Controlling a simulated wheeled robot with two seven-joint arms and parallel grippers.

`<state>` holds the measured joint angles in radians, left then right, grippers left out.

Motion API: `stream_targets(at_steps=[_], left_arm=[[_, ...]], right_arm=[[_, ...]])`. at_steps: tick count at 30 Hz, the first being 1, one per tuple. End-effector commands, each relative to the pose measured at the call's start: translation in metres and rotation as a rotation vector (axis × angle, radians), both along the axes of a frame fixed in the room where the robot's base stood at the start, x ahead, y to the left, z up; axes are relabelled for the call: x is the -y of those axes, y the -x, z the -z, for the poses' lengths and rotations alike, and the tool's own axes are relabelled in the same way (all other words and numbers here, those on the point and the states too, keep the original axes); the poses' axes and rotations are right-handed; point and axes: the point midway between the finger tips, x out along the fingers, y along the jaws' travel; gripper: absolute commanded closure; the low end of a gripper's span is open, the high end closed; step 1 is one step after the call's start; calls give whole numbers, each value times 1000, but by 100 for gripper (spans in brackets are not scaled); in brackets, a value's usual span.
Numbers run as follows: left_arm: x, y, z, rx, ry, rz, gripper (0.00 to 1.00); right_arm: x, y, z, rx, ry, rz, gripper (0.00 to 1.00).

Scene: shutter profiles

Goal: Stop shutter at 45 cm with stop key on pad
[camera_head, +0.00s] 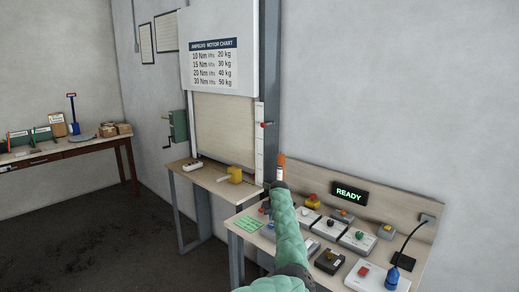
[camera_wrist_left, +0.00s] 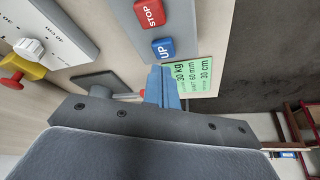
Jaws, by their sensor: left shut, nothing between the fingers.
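The red STOP key (camera_wrist_left: 149,13) and the blue UP key (camera_wrist_left: 163,47) sit on a light grey pad (camera_wrist_left: 185,25) in the left wrist view. My left gripper (camera_wrist_left: 160,84) is shut and empty, its blue fingertips close to the UP key; I cannot tell whether they touch. In the head view my left gripper (camera_head: 266,207) is over the bench's left part, and my green-sleeved arm hides much of that pad. The pale shutter (camera_head: 222,125) hangs in its frame beside a white scale (camera_head: 260,150) with a red pointer (camera_head: 267,124). My right gripper is out of view.
A green note (camera_head: 249,224) lies on the bench's left. A yellow box with a red button (camera_head: 311,201) and several keyed panels stand to the right. A display (camera_head: 349,193) reads READY.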

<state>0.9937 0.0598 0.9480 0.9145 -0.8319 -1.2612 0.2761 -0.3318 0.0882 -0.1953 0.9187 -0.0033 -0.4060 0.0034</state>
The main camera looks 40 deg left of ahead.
Motion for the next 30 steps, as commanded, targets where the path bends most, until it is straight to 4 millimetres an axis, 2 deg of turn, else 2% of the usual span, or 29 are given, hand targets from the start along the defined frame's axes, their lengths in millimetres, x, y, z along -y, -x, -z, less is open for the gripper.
stream_targets(at_steps=[1,6,22,26,30], left_arm=[[-1,1,8,-1,0,0,100],[-1,0,20,-1,-2,-1,100],[0,0,27,-1,0,0,100],[0,0,22,0,0,0,100],[0,0,2,1,-1,-1,100]], right_arm=[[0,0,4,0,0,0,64],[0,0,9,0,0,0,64],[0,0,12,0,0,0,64],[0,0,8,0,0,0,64],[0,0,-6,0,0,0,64]])
